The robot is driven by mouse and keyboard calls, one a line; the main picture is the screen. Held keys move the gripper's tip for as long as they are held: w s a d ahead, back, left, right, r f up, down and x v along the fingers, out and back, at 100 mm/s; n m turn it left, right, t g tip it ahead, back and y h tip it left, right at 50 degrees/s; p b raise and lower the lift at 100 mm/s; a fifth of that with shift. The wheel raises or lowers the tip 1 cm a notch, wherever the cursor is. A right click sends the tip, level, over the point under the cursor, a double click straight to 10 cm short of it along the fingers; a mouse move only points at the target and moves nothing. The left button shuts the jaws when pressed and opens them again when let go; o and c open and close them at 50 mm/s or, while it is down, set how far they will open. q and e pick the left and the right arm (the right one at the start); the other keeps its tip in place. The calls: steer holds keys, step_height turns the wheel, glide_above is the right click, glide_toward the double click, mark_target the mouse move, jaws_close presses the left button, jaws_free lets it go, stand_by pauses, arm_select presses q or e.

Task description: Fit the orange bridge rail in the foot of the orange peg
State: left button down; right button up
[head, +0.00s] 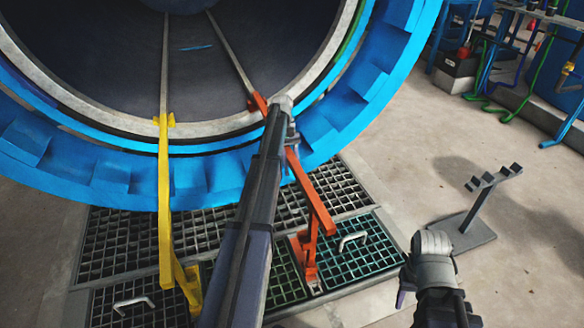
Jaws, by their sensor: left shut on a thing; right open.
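The orange bridge rail (313,192) slopes from the rim of the blue autoclave mouth down toward the orange peg. Its upper part is partly hidden by my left arm. The orange peg (310,250) stands on the floor grating, with its foot at the grating. The rail's lower end overlaps the peg's top in the head view; I cannot tell whether they touch. My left gripper (291,136) is shut on the orange rail near the rim, its fingers mostly hidden. My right gripper (404,284) is open and empty, right of the peg, only partly visible.
A yellow rail (164,210) runs from the rim to a yellow peg (190,286) on the left. Handles (352,240) rise from the grating (345,187). A grey stand (480,207) is at the right.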

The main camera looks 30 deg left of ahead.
mark_target(289, 152)
arm_select(q)
steer(key=shift+f+b, duration=1.5)
steer(key=shift+c, duration=2.2)
jaws_free()
steer(key=p+v, duration=0.7)
steer(key=v, duration=0.1)
steer(key=shift+f, duration=0.1)
